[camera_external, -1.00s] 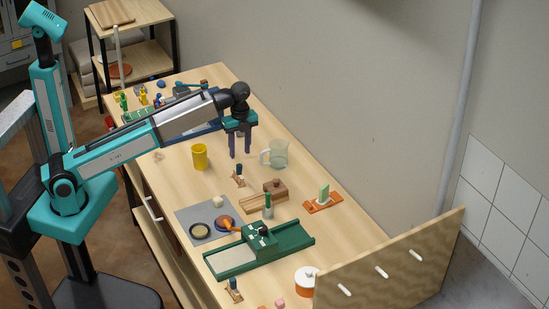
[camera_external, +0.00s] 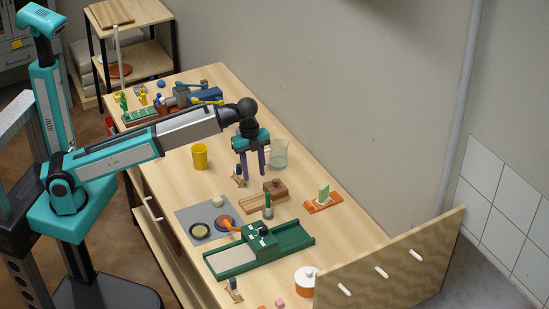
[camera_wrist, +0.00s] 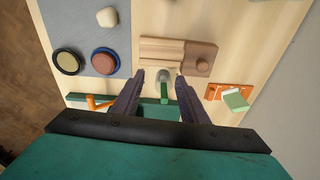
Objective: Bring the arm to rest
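My gripper (camera_external: 253,178) hangs pointing down over the workbench (camera_external: 330,232), with its two dark fingers apart and nothing between them. In the wrist view my gripper (camera_wrist: 160,77) is also open; a small green-handled tool (camera_wrist: 164,93) shows beyond and between the fingers, apart from them. In the external view the fingertips appear just above and left of the brown wooden block piece (camera_external: 275,187), in front of the clear jug (camera_external: 279,155). The exact height above the bench is hard to tell.
A yellow cup (camera_external: 200,156) stands left of my gripper. A grey mat (camera_external: 190,223), a green slide-like fixture (camera_external: 285,239), an orange stand (camera_external: 322,203) and a white-lidded orange pot (camera_external: 305,283) lie nearer the front. A wooden panel (camera_external: 385,265) rises at the right end.

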